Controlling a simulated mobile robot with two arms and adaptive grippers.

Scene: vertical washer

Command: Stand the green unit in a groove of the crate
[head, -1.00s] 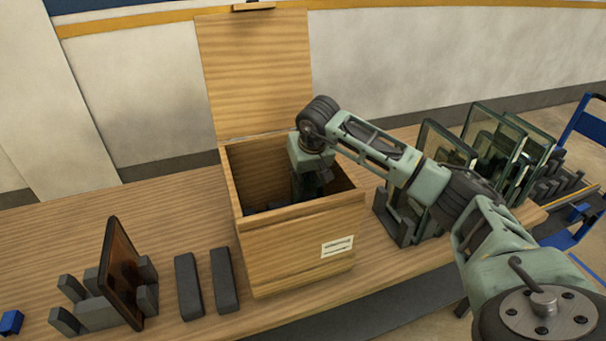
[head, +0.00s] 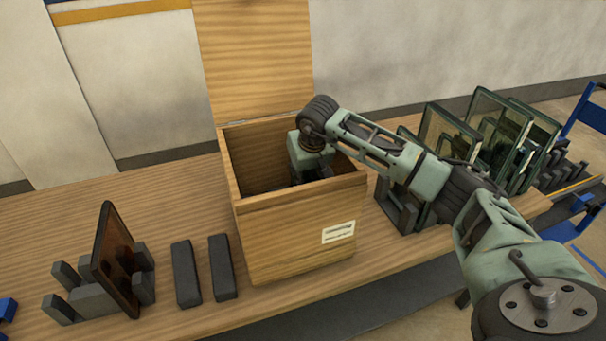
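The crate (head: 295,232) is a wooden box with its lid (head: 255,60) raised at the back and a white label on its front. My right arm reaches over the crate's right side. My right gripper (head: 310,178) points down inside the crate, its fingers mostly hidden behind the front wall. I cannot see whether it holds anything. The crate's floor and grooves are dark or hidden. Several glass panes with greenish edges (head: 500,115) stand upright in racks at the right; I cannot tell which thing is the green unit. My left gripper is out of view.
A brown panel (head: 112,258) stands in a grey slotted rack (head: 88,298) at the left. Two dark bars (head: 186,274) lie between it and the crate. A blue block (head: 7,308) sits at the left edge. A blue cart frame (head: 590,120) stands at far right.

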